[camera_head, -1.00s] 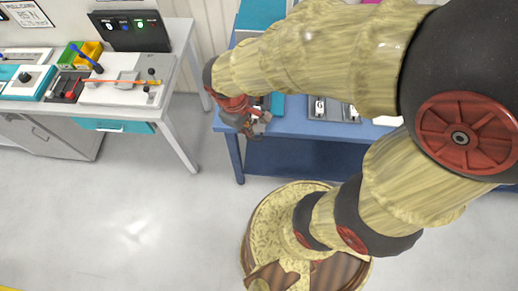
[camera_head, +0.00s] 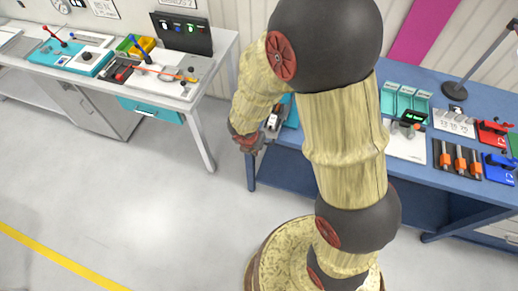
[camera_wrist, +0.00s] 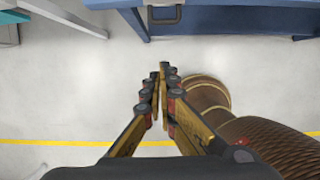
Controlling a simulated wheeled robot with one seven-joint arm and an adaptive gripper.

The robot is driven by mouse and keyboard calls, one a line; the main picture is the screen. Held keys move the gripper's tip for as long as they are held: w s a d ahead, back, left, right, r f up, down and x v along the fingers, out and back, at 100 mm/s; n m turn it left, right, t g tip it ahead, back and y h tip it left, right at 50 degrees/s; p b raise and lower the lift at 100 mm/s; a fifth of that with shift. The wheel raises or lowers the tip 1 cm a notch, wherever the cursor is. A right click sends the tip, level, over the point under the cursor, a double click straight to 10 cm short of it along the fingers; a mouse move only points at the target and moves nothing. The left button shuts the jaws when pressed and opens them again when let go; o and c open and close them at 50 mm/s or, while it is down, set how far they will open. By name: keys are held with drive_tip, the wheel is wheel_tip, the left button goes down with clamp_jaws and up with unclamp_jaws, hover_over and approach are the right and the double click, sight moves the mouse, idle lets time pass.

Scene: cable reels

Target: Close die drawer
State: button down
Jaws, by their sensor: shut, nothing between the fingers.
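A teal drawer (camera_head: 150,110) with a pale handle is under the top of the left workbench (camera_head: 205,85). Its front seems to stand out a little from the bench edge; I cannot tell how far it is open, and no label on it can be read. My gripper (camera_head: 256,148) hangs right of that drawer, near the left end of the blue bench, apart from the drawer. In the wrist view my gripper (camera_wrist: 163,70) has its fingertips together, empty, over bare floor. A teal edge (camera_wrist: 50,3) shows at the top left there.
The blue bench (camera_head: 430,177) on the right carries teal bins (camera_head: 405,100), red and blue tools and a stand. The left bench carries a dark display (camera_head: 182,32), yellow and green bins and fixtures. The floor (camera_head: 130,190) in front of the left bench is clear.

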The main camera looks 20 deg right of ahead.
sight(269, 123)
drive_tip(key=w+d+f+b, duration=0.4)
drive_tip(key=w+f, duration=0.1)
drive_tip(key=f, duration=0.5)
drive_tip(key=shift+w, duration=0.2)
drive_tip(key=w+d+p, duration=0.2)
drive_tip(key=w+p, duration=0.1)
drive_tip(key=w+d+p, duration=0.2)
drive_tip(key=w+p, duration=0.1)
drive_tip(key=w+d+p, duration=0.3)
drive_tip(key=shift+w+d+r, duration=0.1)
drive_tip(key=shift+w+r, duration=0.1)
drive_tip(key=shift+w, duration=0.2)
drive_tip(key=shift+w+d+f+p, duration=0.3)
drive_tip(key=shift+w+p, duration=0.1)
drive_tip(key=shift+p, duration=0.2)
drive_tip(key=shift+s+a, duration=0.1)
